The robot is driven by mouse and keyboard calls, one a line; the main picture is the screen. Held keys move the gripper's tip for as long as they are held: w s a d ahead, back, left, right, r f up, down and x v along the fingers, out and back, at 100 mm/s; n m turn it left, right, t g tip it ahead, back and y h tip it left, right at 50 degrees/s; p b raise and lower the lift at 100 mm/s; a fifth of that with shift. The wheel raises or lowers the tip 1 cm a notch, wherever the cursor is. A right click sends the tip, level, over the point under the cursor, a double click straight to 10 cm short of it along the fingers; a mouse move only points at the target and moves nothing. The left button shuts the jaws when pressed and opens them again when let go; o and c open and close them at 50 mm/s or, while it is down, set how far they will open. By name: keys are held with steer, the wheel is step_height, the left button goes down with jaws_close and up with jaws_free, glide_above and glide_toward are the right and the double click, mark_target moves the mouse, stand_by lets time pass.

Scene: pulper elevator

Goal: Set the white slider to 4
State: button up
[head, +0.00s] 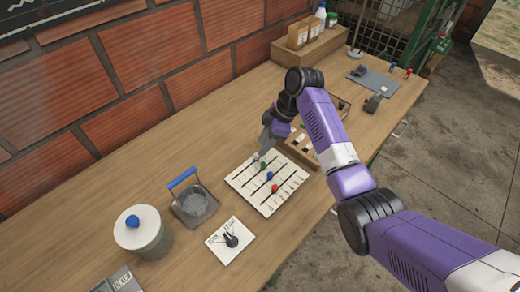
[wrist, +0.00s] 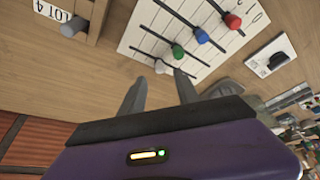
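The white slider panel (head: 244,179) lies flat on the bench with several dark slots. The white slider knob (head: 256,157) is at the panel's far edge in the head view, beside the green knob (head: 263,164). In the wrist view the white knob (wrist: 161,67) shows between and just beyond my fingertips. My gripper (head: 265,148) is open, with its two fingers (wrist: 160,75) apart and nothing held. I cannot tell whether either finger touches the knob. The blue knob (wrist: 201,36) and red knob (wrist: 233,20) sit on other slots. The scale marks are too small to read for the white slider.
A wooden compartment tray (head: 299,147) stands right of the panel. Bare bench lies behind the panel.

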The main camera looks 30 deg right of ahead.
steer(key=shift+v, duration=1.6)
steer(key=shift+f, duration=0.1)
steer(key=w+d+r+m+t+h, duration=0.25)
steer(key=w+r+m+t, duration=0.3)
steer(key=w, duration=0.35)
steer(key=s+a+m+t, duration=0.2)
steer(key=s+a, duration=0.1)
steer(key=s, duration=1.4)
steer(key=s+a+r+m+t+h, duration=0.1)
steer(key=s+a+m+t, duration=0.1)
steer(key=s, duration=1.6)
steer(key=s+a+r+m+t, duration=0.1)
steer(key=s+a+m+t, duration=0.2)
steer(key=s, duration=1.4)
steer(key=a, duration=0.2)
steer(key=shift+s+a+r, duration=0.25)
steer(key=shift+s+a, duration=0.05)
steer(key=shift+s, duration=0.05)
